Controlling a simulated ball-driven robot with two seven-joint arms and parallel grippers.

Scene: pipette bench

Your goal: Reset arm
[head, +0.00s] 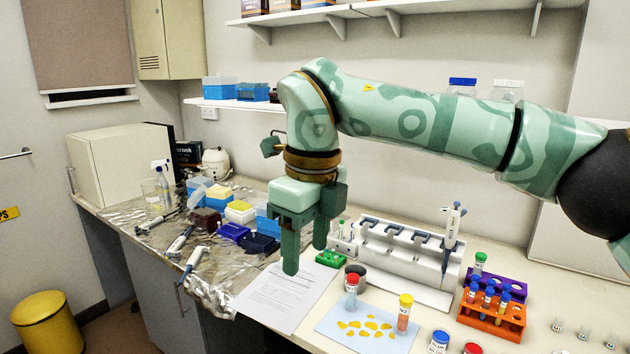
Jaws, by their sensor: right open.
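My right arm reaches in from the right across the head view, and its gripper (306,254) points down above the bench. Its two fingers are apart with nothing visible between them. It hangs over the far part of a printed paper sheet (278,300), left of the white pipette stand (405,262). My left gripper is not in view.
One pipette (452,235) hangs in the stand. A light blue sheet with yellow patches (340,342) has tubes on it. An orange tube rack (492,322) is at right. Foil (150,240) at left carries pipettes and coloured boxes. A shelf (235,104) runs behind.

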